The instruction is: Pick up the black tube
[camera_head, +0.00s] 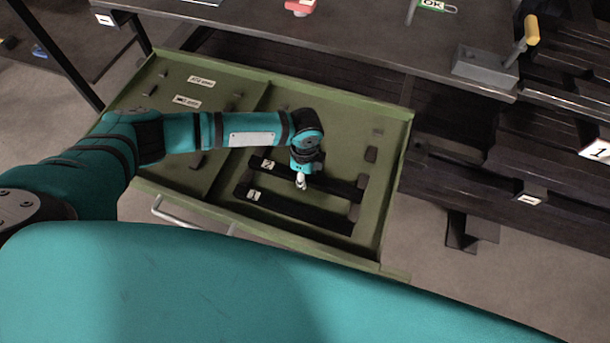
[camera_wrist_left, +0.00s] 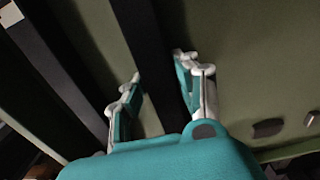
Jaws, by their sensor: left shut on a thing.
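Two long black tubes lie side by side in the right compartment of an open green drawer (camera_head: 385,215). The farther black tube (camera_head: 340,185) has a white label at its left end; the nearer black tube (camera_head: 300,210) also has one. My left gripper (camera_head: 302,182) reaches down from above onto the farther tube near its middle. In the left wrist view, the gripper (camera_wrist_left: 160,98) has its two teal-and-white fingers on either side of this tube (camera_wrist_left: 150,45), shut on it. The other tube (camera_wrist_left: 60,85) shows at left. I cannot tell whether the held tube touches the drawer floor.
The drawer's left compartment holds small labels (camera_head: 200,81) and dark blocks. A divider (camera_head: 235,130) separates the compartments. Above the drawer is a dark workbench (camera_head: 330,40) with a grey fixture (camera_head: 480,65) with a yellow handle. A drawer handle (camera_head: 185,215) is on the near side.

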